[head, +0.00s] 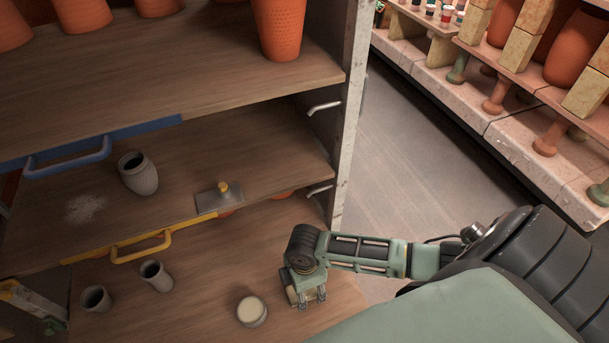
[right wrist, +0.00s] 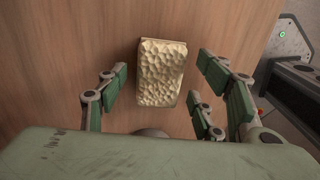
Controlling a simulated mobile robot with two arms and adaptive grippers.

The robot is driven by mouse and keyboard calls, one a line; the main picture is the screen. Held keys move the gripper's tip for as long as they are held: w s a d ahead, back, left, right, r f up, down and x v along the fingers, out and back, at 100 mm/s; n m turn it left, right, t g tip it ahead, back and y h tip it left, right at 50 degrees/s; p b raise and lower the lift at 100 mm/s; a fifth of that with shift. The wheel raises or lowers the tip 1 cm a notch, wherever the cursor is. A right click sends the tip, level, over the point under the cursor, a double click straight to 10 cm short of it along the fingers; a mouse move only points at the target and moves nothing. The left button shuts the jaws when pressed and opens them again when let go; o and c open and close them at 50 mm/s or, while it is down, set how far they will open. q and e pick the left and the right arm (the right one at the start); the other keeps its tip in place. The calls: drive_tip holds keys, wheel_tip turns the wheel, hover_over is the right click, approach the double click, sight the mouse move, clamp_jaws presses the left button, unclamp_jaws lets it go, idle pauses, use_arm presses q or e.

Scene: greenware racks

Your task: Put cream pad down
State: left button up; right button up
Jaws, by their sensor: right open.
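The cream pad (right wrist: 162,73) is a block with a pitted, sponge-like face. In the right wrist view it lies on a wooden shelf board (right wrist: 115,25), between the spread fingers of my right gripper (right wrist: 165,105), with gaps on both sides. In the head view my right gripper (head: 310,300) is over the lowest shelf board (head: 210,270), near its right end, and the pad (head: 292,298) shows only in part beside the fingers. The right gripper is open. My left gripper is not in view.
A round cream-topped pot (head: 252,312) stands left of my right gripper. Two small grey cups (head: 156,276) are further left. A rack post (head: 352,110) rises behind my gripper.

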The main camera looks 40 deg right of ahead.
wheel_tip(320, 180, up, 11)
drive_tip(key=shift+p, duration=0.45)
idle(0.3)
